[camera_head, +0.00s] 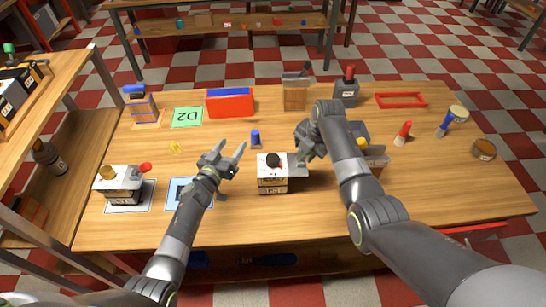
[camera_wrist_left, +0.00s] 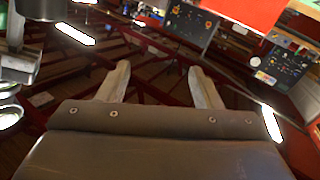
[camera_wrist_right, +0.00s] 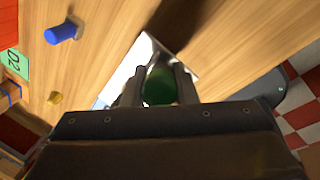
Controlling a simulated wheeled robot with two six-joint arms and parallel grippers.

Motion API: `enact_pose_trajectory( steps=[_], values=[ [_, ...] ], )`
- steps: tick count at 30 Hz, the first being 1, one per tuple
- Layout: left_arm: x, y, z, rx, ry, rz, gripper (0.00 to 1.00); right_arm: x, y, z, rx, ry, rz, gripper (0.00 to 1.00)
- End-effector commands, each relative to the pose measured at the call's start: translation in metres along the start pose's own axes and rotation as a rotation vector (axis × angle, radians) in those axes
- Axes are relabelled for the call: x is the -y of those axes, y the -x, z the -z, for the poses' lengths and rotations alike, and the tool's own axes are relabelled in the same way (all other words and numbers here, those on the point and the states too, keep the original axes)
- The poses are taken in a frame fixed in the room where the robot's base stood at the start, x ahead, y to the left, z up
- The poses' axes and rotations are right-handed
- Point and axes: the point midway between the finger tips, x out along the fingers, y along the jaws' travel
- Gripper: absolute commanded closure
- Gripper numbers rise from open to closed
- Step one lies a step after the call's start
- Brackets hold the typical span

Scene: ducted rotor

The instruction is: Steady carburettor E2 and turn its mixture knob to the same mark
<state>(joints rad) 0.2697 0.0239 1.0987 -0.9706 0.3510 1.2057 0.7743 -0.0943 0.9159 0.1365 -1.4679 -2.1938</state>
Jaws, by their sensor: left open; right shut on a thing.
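A boxy carburettor (camera_head: 272,186) with a white top plate and a black round part on top stands upright at the middle of the table. Its label is too small to read. My right gripper (camera_head: 303,157) is at the plate's right end. In the right wrist view, my right gripper (camera_wrist_right: 158,82) is shut on a dark green round knob (camera_wrist_right: 158,88) above the white plate. Any mark there is hidden. My left gripper (camera_head: 232,158) is open and empty, to the left of the carburettor and apart from it. A similar carburettor (camera_head: 118,187) with a red lever stands at the far left.
A blue peg (camera_head: 255,137) stands behind the carburettor. A blue-bordered card (camera_head: 181,194) lies under my left arm. A red box (camera_head: 230,104), a green D2 card (camera_head: 187,117) and a red frame (camera_head: 400,100) are at the back. The table's front middle is clear.

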Motion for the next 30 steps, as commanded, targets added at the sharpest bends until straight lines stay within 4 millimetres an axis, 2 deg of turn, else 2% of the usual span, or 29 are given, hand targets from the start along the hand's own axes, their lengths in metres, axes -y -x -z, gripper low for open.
enact_pose_trajectory(
  steps=[1,6,10,14,17,20,30],
  values=[
    [-0.010,0.012,-0.007,0.001,-0.040,-0.057,0.41,0.000,0.000,0.000,0.000,0.000,-0.001,1.00],
    [-0.045,0.047,-0.026,0.010,-0.157,-0.246,0.41,0.000,0.000,0.000,0.000,0.000,-0.001,1.00],
    [-0.062,0.067,-0.037,0.023,-0.210,-0.343,0.41,0.000,0.000,0.000,0.000,0.000,-0.001,1.00],
    [-0.071,0.075,-0.043,0.031,-0.234,-0.391,0.41,0.000,0.000,0.000,0.000,0.000,0.000,1.00],
    [-0.076,0.071,-0.044,0.031,-0.237,-0.402,0.41,0.000,0.000,0.000,0.000,0.000,0.000,1.00],
    [-0.081,0.058,-0.045,0.030,-0.236,-0.402,0.41,0.000,0.000,0.000,0.000,0.000,0.000,1.00],
    [-0.104,0.002,-0.049,0.030,-0.235,-0.401,0.41,0.000,0.000,0.000,0.000,0.000,0.000,1.00]
  ],
)
